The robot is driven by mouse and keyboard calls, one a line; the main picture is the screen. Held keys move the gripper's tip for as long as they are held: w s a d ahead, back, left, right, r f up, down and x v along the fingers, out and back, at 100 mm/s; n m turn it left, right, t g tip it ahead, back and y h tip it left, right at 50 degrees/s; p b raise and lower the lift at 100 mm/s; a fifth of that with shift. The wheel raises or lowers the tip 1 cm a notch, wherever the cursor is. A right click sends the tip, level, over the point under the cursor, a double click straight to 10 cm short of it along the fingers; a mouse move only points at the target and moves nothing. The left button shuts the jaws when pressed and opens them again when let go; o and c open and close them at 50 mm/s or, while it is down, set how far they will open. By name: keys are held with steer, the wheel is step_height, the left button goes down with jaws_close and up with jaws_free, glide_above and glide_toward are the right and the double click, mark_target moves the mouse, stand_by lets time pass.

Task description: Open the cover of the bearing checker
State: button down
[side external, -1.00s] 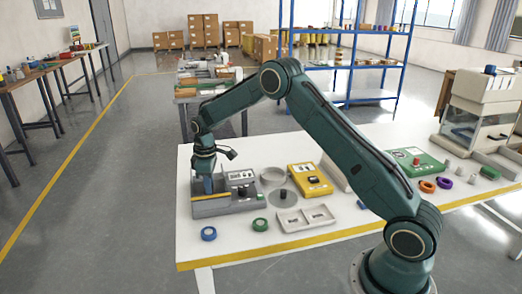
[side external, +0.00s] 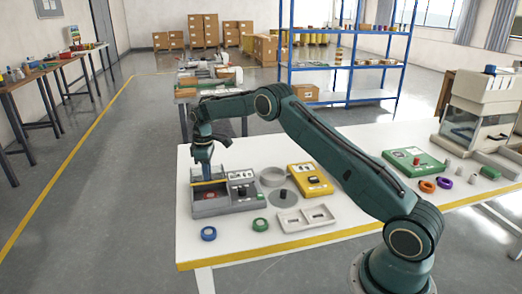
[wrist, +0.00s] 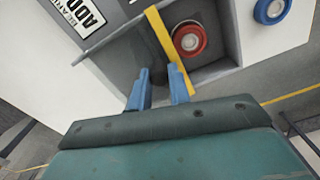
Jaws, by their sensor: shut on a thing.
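The bearing checker is a grey box (side external: 237,206) at the left end of the white table. Its dark cover (wrist: 133,52) has a yellow edge strip (wrist: 163,40), also visible in the side view (side external: 209,183). An uncovered recess shows a red ring-shaped part (wrist: 188,38) lying inside. My gripper (wrist: 160,80) has its blue fingers at the cover beside the yellow strip. It is shut on the cover, though the exact gripped part is hard to make out.
A blue ring (side external: 208,234) and a green ring (side external: 260,225) lie in front of the checker. A grey two-slot tray (side external: 306,219), a grey disc (side external: 283,197) and a yellow device (side external: 310,180) stand to its right. The table front between the rings and edge is clear.

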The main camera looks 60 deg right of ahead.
steer(key=shift+w+d, duration=0.75)
steer(key=shift+w, duration=0.15)
steer(key=c, duration=1.3)
jaws_free()
steer(key=shift+s+r, duration=0.1)
steer(key=shift+r, duration=0.05)
step_height(320, 180, up, 14)
steer(key=shift+f, duration=0.2)
